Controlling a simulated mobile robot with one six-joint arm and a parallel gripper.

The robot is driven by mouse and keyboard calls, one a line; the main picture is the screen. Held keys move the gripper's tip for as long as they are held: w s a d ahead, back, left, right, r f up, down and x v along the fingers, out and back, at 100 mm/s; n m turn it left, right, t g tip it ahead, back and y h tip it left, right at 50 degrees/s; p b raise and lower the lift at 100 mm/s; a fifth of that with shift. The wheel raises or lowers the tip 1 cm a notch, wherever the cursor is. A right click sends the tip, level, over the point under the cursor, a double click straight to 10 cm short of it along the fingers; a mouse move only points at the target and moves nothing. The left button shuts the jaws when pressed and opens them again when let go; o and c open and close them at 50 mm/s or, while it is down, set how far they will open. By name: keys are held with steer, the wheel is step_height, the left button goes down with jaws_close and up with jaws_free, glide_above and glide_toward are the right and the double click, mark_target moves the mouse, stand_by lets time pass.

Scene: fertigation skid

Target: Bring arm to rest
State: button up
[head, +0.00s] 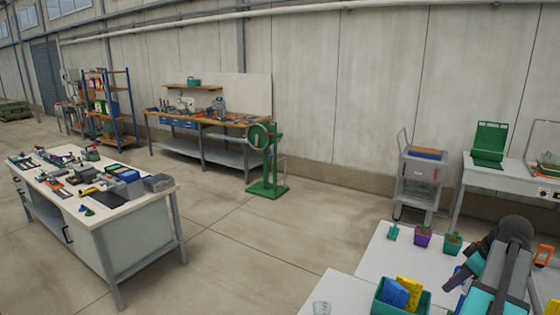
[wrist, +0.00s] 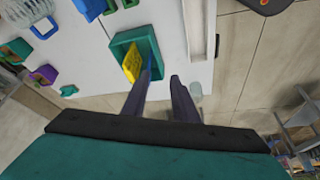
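My arm (head: 508,265) reaches over the white table at the lower right of the head view. In the wrist view my gripper (wrist: 162,80) is open, its two dark fingers apart with nothing held between them. The left fingertip overlaps the edge of a green tray (wrist: 117,50) in the picture; I cannot tell whether they touch. A yellow sponge (wrist: 132,62) stands in that tray. In the head view the green tray (head: 379,308) holds a blue sponge (head: 396,292) and a yellow sponge (head: 410,288), left of my arm.
A small teal scoop (head: 392,232), a purple pot (head: 422,239) and a green pot (head: 452,244) stand behind the tray. A clear cup (head: 321,308) is near the table's left edge. A grey cart (head: 418,180) stands behind. Open floor (head: 270,235) lies to the left.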

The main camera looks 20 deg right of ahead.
steer(key=w+a+f+m+g, duration=0.1)
steer(key=w+a+f, duration=0.5)
steer(key=a, duration=0.2)
steer(key=w+a+f+g, duration=0.1)
steer(key=w+a+f, duration=0.45)
steer(key=a, duration=0.35)
steer(key=w+a+f+m+g, duration=0.1)
steer(key=w+a+f, duration=0.45)
steer(key=a, duration=0.25)
steer(key=a+f, duration=0.5)
steer(key=a, duration=0.6)
steer(key=a+f+g+h, duration=0.1)
steer(key=a+f, duration=0.3)
steer(key=a, duration=0.6)
steer(key=a+f, duration=0.5)
steer(key=a, duration=0.6)
steer(key=s+f+g+b, duration=0.6)
steer(key=s+f+b, duration=0.6)
steer(key=s+f, duration=1.4)
step_height(320, 180, down, 4)
steer(key=shift+d+r+m, duration=0.15)
steer(key=shift+d+m, duration=0.1)
steer(key=shift+m, duration=0.05)
